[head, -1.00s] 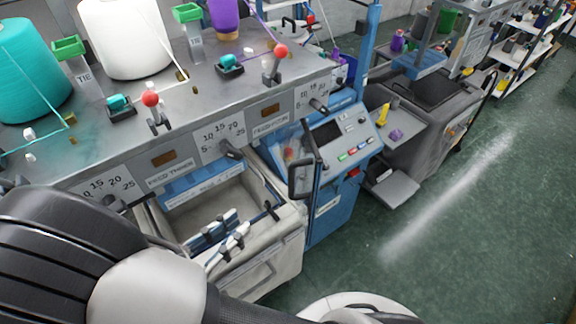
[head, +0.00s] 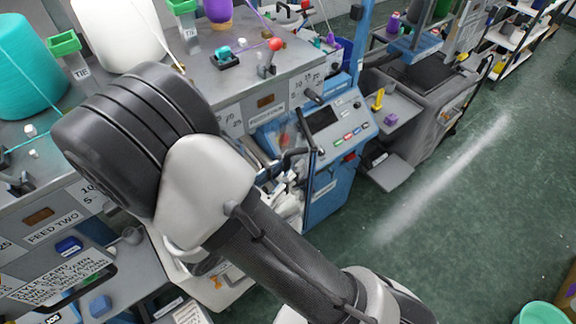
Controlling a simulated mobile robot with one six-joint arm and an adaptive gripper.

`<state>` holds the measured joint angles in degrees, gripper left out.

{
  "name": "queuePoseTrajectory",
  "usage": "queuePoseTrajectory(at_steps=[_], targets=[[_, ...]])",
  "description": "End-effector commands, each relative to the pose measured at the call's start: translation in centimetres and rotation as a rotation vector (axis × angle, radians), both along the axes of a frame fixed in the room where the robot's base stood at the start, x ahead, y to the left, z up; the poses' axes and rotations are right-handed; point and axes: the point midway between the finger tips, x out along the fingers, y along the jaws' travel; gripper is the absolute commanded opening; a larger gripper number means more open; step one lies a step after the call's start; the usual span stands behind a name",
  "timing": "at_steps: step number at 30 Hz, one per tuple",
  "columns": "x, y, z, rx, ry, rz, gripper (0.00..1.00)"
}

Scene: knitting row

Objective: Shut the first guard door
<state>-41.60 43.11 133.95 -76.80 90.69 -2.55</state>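A dark-edged panel with a black handle (head: 291,160) stands out from the machine beside the blue control panel, seen nearly edge-on in the head view. It looks like a guard door standing open, but I cannot tell whether it is the first one. The machine bed (head: 283,193) beside it is partly hidden by my arm. My arm crosses the middle of the view from the lower right to the upper left. My gripper is not in view.
The blue control panel (head: 339,128) stands right of the handle. A machine front labelled FEED TWO (head: 54,229) and a style card (head: 62,281) are at the lower left. Yarn cones stand on the shelf above. Green floor (head: 440,220) is clear at the right.

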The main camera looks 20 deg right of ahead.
Motion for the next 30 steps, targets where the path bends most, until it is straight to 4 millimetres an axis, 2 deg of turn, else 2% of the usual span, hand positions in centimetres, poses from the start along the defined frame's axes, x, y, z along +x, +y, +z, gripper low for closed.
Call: queuePoseTrajectory(at_steps=[7,16,30], targets=[[0.05,-0.07,-0.02,0.0,0.0,0.0,0.21],[0.03,-0.04,-0.01,0.0,-0.001,0.0,0.01],[0.03,-0.04,0.0,0.0,-0.001,0.0,0.0]])
